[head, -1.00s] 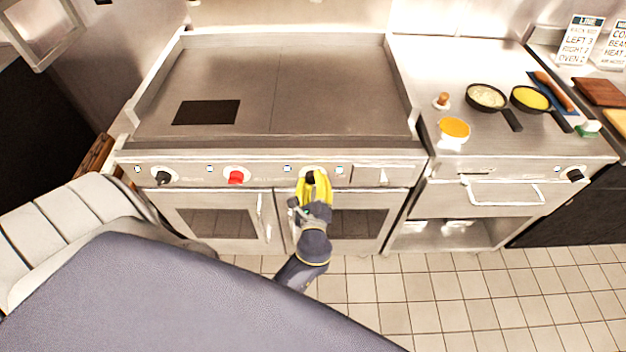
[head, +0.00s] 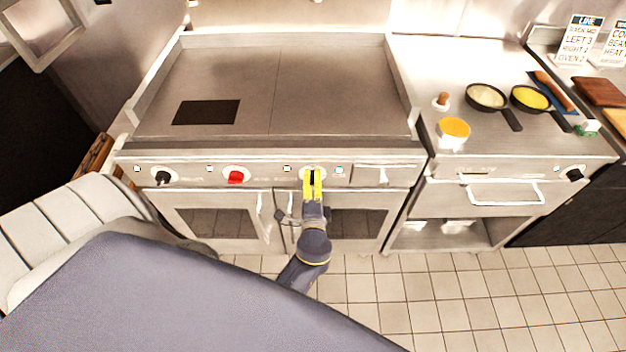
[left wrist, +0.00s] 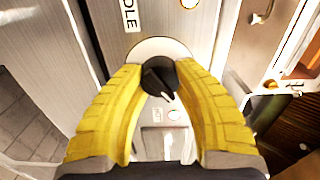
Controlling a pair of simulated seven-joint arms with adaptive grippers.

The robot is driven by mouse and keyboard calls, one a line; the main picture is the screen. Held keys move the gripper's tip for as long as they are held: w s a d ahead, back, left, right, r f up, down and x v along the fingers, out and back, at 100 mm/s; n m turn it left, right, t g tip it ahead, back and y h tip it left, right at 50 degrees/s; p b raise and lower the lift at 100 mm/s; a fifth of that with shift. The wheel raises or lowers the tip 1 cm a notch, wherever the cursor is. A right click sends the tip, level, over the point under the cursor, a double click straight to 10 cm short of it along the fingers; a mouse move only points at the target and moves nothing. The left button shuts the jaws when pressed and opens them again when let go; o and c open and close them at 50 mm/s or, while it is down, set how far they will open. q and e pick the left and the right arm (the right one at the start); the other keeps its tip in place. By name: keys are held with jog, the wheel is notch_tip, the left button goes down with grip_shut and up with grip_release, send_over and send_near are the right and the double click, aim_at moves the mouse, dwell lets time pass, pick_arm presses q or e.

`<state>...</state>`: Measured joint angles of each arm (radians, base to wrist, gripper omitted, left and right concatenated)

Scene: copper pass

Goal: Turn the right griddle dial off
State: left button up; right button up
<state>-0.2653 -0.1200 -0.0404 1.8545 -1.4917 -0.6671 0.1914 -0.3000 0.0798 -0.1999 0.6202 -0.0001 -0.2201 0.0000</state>
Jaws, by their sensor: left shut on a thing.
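The right griddle dial (left wrist: 160,78) is a black knob on a pale round plate on the griddle's front panel. In the head view the dial (head: 314,174) is mostly covered by my left gripper (head: 312,184). My left gripper has yellow fingers and is shut on the dial; the wrist view shows the fingertips (left wrist: 158,74) pressed on both sides of it. The dial's white pointer mark shows between the fingers. My right gripper is not in view.
A red dial (head: 236,177) and a black dial (head: 163,177) sit left on the same panel. The flat griddle plate (head: 330,90) lies above, with oven doors (head: 356,222) below. Two pans (head: 487,96) and an orange-topped cup (head: 454,131) stand on the right counter.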

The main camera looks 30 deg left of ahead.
pick_arm(q)
jog(key=n, duration=0.6)
jog(key=shift+d, duration=0.1)
jog(key=n, duration=0.5)
jog(key=shift+w+r, duration=0.1)
jog(key=shift+r, duration=0.05)
jog(key=shift+r+n, duration=0.1)
jog(key=shift+n, duration=0.2)
grip_shut()
jog(key=o, duration=1.3)
grip_release()
jog(key=shift+o, duration=0.2)
